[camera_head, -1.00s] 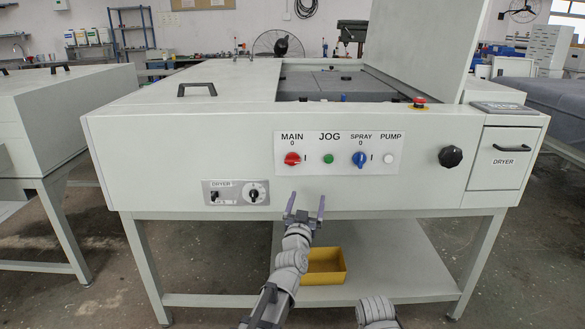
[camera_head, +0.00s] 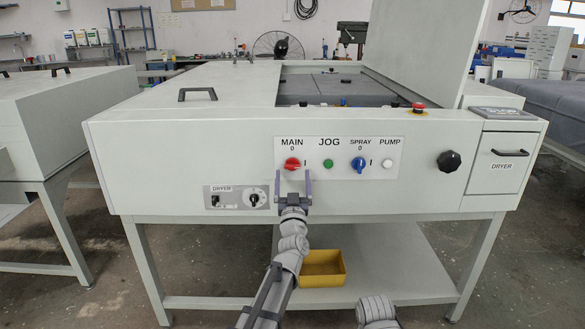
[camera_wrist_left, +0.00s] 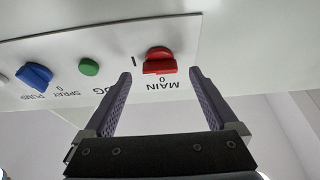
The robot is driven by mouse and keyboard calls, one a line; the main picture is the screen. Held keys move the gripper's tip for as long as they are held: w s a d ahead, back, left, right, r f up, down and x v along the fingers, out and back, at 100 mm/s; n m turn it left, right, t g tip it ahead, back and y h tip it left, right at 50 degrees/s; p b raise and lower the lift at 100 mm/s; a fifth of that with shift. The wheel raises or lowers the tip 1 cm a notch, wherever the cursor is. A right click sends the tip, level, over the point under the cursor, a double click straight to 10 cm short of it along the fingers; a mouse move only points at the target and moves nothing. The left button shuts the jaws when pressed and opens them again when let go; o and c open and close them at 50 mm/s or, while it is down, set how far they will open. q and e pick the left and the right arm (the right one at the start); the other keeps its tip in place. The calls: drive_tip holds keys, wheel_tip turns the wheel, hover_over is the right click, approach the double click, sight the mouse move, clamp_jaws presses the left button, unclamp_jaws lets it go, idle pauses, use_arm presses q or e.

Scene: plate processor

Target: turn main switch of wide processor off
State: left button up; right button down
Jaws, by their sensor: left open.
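The wide processor (camera_head: 180,150) has a white control plate with a red main switch (camera_head: 292,164) under the label MAIN and 0, with a mark I to its right. My left gripper (camera_head: 293,175) is open just below and in front of the switch. In the wrist view its two fingers are on either side of the switch, apart from it and empty. My right gripper is out of view.
Right of the switch sit a green JOG button (camera_head: 328,164), a blue spray switch (camera_head: 358,164) and a white pump button (camera_head: 387,164). A dryer panel (camera_head: 236,198) is lower left. A yellow bin (camera_head: 322,270) stands on the shelf below.

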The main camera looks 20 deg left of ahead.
sight(292, 169)
use_arm(q)
drive_tip(key=x, duration=0.3)
drive_tip(key=shift+p, duration=0.35)
drive_tip(key=shift+c, duration=0.3)
drive_tip(key=c, duration=1.3)
